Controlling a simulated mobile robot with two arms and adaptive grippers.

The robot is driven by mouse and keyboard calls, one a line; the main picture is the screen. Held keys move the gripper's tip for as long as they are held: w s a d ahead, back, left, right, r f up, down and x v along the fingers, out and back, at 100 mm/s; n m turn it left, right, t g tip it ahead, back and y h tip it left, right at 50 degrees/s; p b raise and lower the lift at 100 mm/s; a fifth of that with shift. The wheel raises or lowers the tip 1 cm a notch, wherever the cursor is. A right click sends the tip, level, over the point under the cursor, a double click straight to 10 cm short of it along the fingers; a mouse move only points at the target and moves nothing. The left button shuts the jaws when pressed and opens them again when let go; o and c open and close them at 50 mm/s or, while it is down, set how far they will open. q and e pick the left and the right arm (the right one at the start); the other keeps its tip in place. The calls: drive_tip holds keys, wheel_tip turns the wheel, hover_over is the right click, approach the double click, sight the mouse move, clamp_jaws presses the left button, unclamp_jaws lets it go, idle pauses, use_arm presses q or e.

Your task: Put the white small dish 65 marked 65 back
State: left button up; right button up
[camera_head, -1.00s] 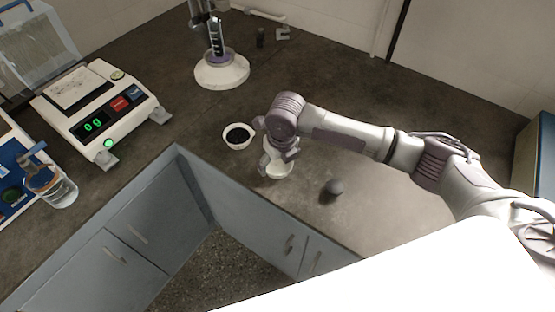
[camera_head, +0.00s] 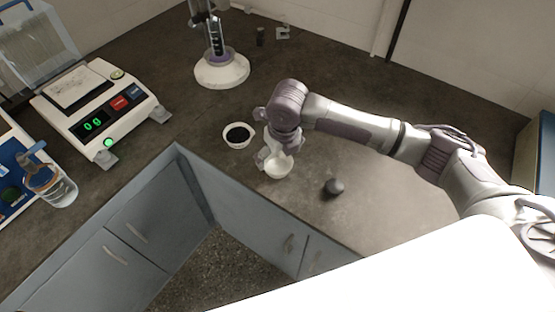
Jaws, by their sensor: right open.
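A small white dish (camera_head: 279,168) stands on the dark counter, near its front edge, and looks empty. No number can be read on it. My right gripper (camera_head: 268,157) is right above and behind the dish, with its fingers spread. The gripper and wrist hide part of the dish's far rim, and I cannot tell whether a finger touches it. Another white dish (camera_head: 238,136), holding dark material, stands just to the left of the gripper. My left gripper is not in view.
A dark round object (camera_head: 334,187) lies right of the empty dish. A white-based stand (camera_head: 222,70) is behind. The counter's inner corner edge is close in front.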

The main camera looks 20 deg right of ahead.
wheel_tip(320, 180, up, 9)
drive_tip(key=s, duration=0.1)
drive_tip(key=shift+s+d, duration=0.15)
drive_tip(key=shift+s, duration=0.1)
drive_tip(key=shift+f, duration=0.1)
idle(0.3)
